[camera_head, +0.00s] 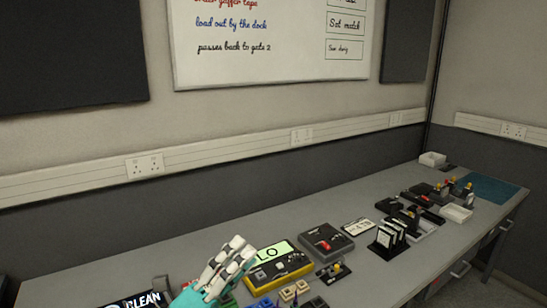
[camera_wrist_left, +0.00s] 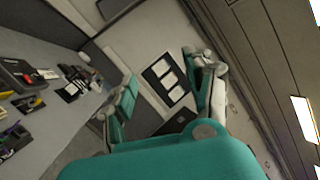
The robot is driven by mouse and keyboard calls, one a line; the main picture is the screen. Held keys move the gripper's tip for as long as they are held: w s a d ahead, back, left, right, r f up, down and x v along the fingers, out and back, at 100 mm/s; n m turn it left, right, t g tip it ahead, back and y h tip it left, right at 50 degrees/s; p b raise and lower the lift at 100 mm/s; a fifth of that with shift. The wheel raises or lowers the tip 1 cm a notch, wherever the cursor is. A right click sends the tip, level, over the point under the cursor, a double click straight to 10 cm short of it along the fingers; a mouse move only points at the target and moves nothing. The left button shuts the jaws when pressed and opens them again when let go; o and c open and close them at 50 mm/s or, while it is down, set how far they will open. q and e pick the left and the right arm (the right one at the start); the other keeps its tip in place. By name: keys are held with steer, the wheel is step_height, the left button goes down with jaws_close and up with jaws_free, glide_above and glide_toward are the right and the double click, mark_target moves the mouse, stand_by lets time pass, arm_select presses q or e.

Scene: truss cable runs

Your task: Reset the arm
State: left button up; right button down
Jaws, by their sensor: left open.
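My left gripper (camera_head: 226,264), with white and teal fingers, comes in from the bottom left in the head view. It shows in front of the bench's near-left part and overlaps the left edge of a yellow and black device (camera_head: 283,270) with a lit green screen. I cannot tell whether it touches anything. In the left wrist view the two fingers of the left gripper (camera_wrist_left: 165,72) stand wide apart, with nothing between them. My right gripper is in neither view.
The long grey bench (camera_head: 370,278) runs along the wall. It holds a grey device (camera_head: 327,241), a black rack of cards (camera_head: 388,240), a white box (camera_head: 433,159) and a teal mat (camera_head: 490,188).

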arm_select(q)
steer(key=s+a+f+n+g+y, duration=0.1)
steer(key=a+f+n+y, duration=0.6)
steer(key=f+n+y, duration=0.4)
steer(key=s+a+f+n+y, duration=0.2)
steer(key=a+f+n+y, duration=0.5)
steer(key=n, duration=0.5)
steer(key=s+a+f+n+g+h, duration=0.1)
steer(key=s+f+n+g, duration=0.2)
steer(key=s+f+g, duration=0.45)
steer(key=s+f+n+g+h, duration=0.1)
steer(key=s+f+n+g, duration=0.25)
steer(key=s+f, duration=0.7)
steer(key=s+f+g+b, duration=0.1)
steer(key=s+f+b, duration=0.15)
steer(key=f, duration=1.15)
steer(key=s+f+g+b, duration=0.1)
steer(key=f+b, duration=0.2)
steer(key=f, duration=1.1)
steer(key=s+a+f+b, duration=0.1)
steer(key=s+f+b, duration=0.1)
steer(key=s+f, duration=0.6)
steer(key=s+a+f+m+g+b, duration=0.1)
steer(key=s+a+f+b, duration=0.1)
steer(key=s+f, duration=0.7)
step_height(320, 180, down, 5)
steer(key=shift+s+r+y, duration=0.1)
steer(key=shift+s+y, duration=0.1)
steer(key=shift+y, duration=0.1)
